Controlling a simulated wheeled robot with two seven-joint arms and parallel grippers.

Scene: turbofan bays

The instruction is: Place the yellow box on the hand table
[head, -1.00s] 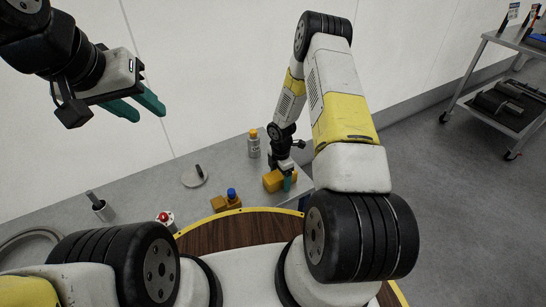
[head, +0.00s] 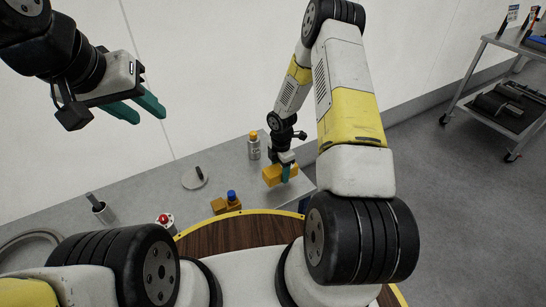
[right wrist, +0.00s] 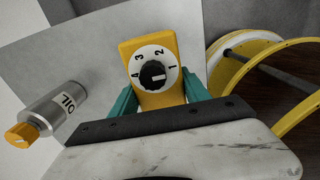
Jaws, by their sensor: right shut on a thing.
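The yellow box (head: 272,176) is in the grip of my right gripper (head: 286,178), over the right end of a grey table (head: 150,195) along the wall. In the right wrist view, the yellow box (right wrist: 146,99) has a black dial marked 1 to 4 and sits between the teal fingers of my right gripper (right wrist: 159,92). It seems slightly above the surface, but the gap is hard to judge. My left gripper (head: 143,110) is raised at the upper left, open and empty, far from the box. I cannot tell which surface is the hand table.
An oil can (head: 254,149) with a yellow cap stands behind the box. A wheeled cart (head: 459,98) stands at the far right beyond open floor.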

